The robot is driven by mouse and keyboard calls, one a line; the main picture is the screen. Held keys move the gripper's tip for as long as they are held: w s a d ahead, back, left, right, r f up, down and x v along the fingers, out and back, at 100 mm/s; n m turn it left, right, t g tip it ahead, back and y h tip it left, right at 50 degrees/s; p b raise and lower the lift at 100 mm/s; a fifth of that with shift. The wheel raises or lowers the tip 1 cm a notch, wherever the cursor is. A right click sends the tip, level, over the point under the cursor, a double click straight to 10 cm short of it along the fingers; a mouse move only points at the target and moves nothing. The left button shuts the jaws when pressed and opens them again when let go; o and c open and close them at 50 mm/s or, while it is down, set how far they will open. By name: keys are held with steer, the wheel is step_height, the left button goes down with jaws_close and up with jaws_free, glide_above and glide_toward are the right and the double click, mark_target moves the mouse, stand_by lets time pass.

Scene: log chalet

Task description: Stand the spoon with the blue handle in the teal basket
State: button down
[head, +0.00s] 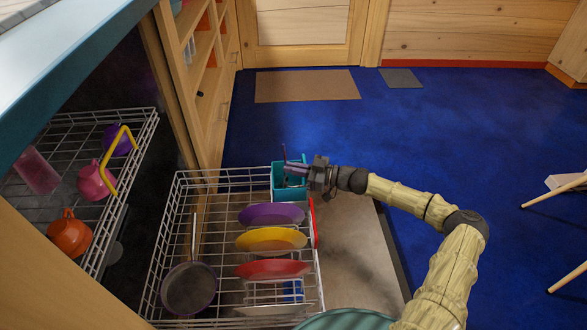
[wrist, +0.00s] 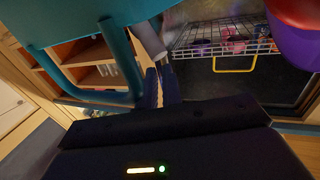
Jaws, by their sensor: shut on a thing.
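The teal basket (head: 278,190) stands at the far right corner of the pulled-out lower dishwasher rack. Its teal bars (wrist: 122,60) fill the left of the wrist view, close beside the fingers. My gripper (head: 296,170) reaches in from the right at the basket's top; its fingers (wrist: 160,84) are shut on the spoon. A pale grey rod end (wrist: 150,40) shows past the fingertips in the wrist view. Its blue colour is hard to make out, and the spoon's lower part is hidden.
The lower rack (head: 165,230) holds purple (head: 272,214), yellow (head: 270,239) and red (head: 272,269) plates and a pan (head: 188,287). The upper rack (head: 75,150) with cups is at left. Shelves (head: 205,60) stand behind. Blue floor (head: 420,130) at right is mostly clear.

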steer(key=shift+f+b, duration=0.5)
steer(key=shift+f, duration=0.55)
steer(key=c, duration=1.5)
jaws_free()
steer(key=shift+d, duration=0.15)
steer(key=r+p+v, duration=0.1)
steer(key=p+v, duration=0.5)
steer(key=v, duration=1.1)
steer(key=shift+s+r, duration=0.15)
steer(key=shift+r, duration=0.05)
